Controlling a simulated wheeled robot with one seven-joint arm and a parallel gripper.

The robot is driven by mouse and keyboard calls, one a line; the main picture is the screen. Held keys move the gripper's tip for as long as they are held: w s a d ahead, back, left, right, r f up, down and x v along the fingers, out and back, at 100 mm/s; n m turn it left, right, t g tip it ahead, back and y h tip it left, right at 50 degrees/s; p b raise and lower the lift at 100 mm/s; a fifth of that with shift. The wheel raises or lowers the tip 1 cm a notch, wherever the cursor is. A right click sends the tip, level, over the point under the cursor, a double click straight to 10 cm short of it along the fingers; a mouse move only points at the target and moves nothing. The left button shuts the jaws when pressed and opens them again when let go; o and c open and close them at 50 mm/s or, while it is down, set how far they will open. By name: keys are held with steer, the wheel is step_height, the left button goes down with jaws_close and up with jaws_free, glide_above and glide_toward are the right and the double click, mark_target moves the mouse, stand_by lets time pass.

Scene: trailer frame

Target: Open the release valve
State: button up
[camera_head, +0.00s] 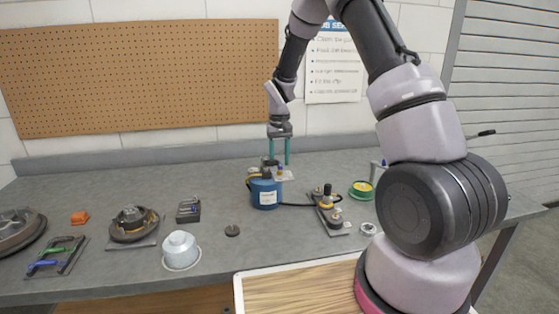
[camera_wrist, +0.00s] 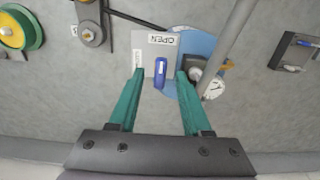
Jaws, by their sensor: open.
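The release valve shows as a blue lever (camera_wrist: 160,71) on a pale plate (camera_wrist: 160,50) marked "OPEN" in the wrist view. In the head view the plate (camera_head: 285,176) sits at the top of a blue cylindrical tank (camera_head: 265,193) on the bench. A round gauge (camera_wrist: 214,88) is beside the plate in the wrist view. My gripper (camera_wrist: 158,76) has two green fingers, open and pointing down at the valve. In the head view my gripper (camera_head: 279,164) is over the tank top. The lever lies between the fingertips in the picture; I see no contact.
A green and yellow spool (camera_head: 361,188) is farther right. A white domed part (camera_head: 180,250) and a black clamp block (camera_head: 188,210) stand left. A pegboard (camera_head: 140,75) is behind.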

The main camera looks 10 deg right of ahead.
step_height(320, 180, up, 10)
steer(key=shift+r, duration=0.2)
stand_by(0.3)
steer(key=s+d+r+m+t+y, duration=0.1)
steer(key=s+d+r+m+t, duration=0.3)
steer(key=s+r, duration=1.05)
steer(key=s+d+r+t, duration=0.1)
steer(key=s+r, duration=0.2)
steer(key=s, duration=0.4)
steer(key=s+d+r+t+y, duration=0.1)
steer(key=s+d+r+t, duration=0.1)
steer(key=s, duration=0.6)
steer(key=shift+s+r, duration=0.15)
steer(key=shift+r, duration=0.4)
